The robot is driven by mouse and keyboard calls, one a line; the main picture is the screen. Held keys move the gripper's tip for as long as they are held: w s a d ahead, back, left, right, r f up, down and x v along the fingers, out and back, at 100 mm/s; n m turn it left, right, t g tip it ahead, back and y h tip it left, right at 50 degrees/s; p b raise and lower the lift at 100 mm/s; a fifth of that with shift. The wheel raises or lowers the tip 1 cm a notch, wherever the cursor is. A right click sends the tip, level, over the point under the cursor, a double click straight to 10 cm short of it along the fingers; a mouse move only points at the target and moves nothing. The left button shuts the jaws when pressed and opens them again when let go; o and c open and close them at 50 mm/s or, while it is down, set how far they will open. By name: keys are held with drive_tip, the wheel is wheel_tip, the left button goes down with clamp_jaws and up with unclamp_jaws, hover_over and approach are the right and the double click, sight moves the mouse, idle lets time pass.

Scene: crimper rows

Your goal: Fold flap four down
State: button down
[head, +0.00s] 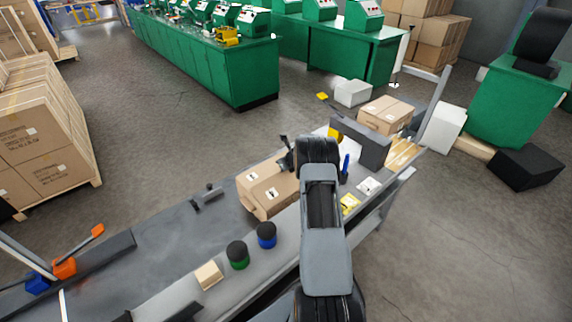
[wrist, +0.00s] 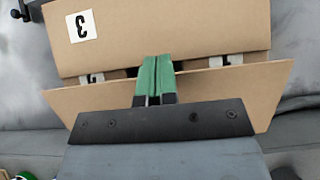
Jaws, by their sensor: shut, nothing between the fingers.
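An open-topped brown carton (head: 283,196) sits on the grey bench, partly hidden by my arm in the head view. In the wrist view, a wide flap marked 3 (wrist: 120,42) lies across the far part of the carton's top. A second wide flap (wrist: 85,101) on the near side sticks out toward the camera; no number shows on it, and my gripper hides its middle. White labels (wrist: 232,58) on inner cardboard show partly in the gap between the two flaps. My gripper (wrist: 157,64) is shut and empty, its green fingertips over the near flap's edge at the gap.
Black-lidded green (head: 237,255) and blue (head: 266,235) jars and a small tan block (head: 208,275) stand on the bench's near side. A dark grey upright block (head: 361,143) and another carton (head: 385,114) are at the right. A small dark fixture (head: 207,197) is left of the carton.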

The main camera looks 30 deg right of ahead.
drive_tip(key=shift+w+a+f+g+p, duration=0.1)
drive_tip(key=shift+w+f+g+p, duration=0.3)
drive_tip(key=shift+f+p, duration=0.35)
drive_tip(key=shift+w+f+g+p, duration=0.3)
drive_tip(key=shift+f+g+p, duration=0.1)
drive_tip(key=shift+f+p, duration=0.3)
drive_tip(key=shift+f, duration=0.1)
